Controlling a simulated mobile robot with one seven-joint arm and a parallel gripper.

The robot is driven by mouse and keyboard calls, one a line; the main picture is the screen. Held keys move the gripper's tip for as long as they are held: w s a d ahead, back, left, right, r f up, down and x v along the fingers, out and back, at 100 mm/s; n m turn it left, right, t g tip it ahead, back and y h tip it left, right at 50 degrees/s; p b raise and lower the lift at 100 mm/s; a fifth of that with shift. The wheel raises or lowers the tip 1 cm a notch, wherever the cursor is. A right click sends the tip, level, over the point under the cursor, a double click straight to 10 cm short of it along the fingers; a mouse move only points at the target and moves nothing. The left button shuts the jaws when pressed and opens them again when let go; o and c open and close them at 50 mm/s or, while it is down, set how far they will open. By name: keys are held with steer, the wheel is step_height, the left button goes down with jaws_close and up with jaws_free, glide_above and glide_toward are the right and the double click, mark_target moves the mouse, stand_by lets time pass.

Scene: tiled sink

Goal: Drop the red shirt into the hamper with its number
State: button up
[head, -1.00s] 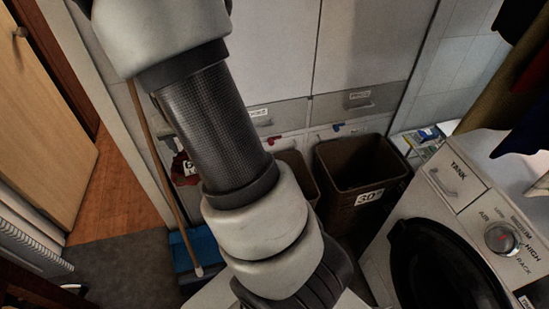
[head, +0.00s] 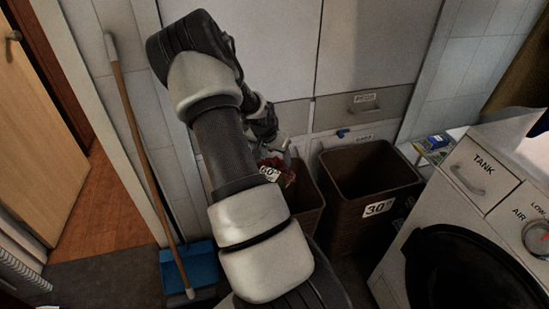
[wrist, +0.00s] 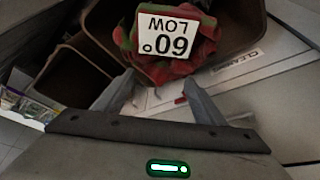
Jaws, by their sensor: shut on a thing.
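The red shirt (head: 289,177), with some green on it, hangs bunched from my gripper (head: 279,147). Its white tag reads 60° in the head view and "60° LOW" upside down in the wrist view, where the shirt (wrist: 202,52) lies at the fingertips. My gripper (wrist: 160,84) is shut on it. The shirt is over the opening of the left brown hamper (head: 308,208), whose front label is hidden behind my arm. The right brown hamper (head: 345,215) is labelled 30° and looks empty.
A white machine (head: 395,265) marked TANK stands at the right, close to the right hamper. Cabinet drawers (head: 385,103) are behind the hampers. A broom (head: 140,130) and a blue dustpan (head: 190,267) are at the left. An open door (head: 35,150) stands farther left.

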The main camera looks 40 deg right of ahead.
mark_target(274, 164)
steer(key=shift+f+b, duration=1.65)
steer(key=shift+f, duration=0.95)
steer(key=o, duration=1.6)
steer(key=shift+c, duration=0.2)
steer(key=p+v, duration=0.5)
steer(key=v, duration=1.2)
steer(key=shift+r, duration=0.3)
steer(key=shift+a, duration=0.1)
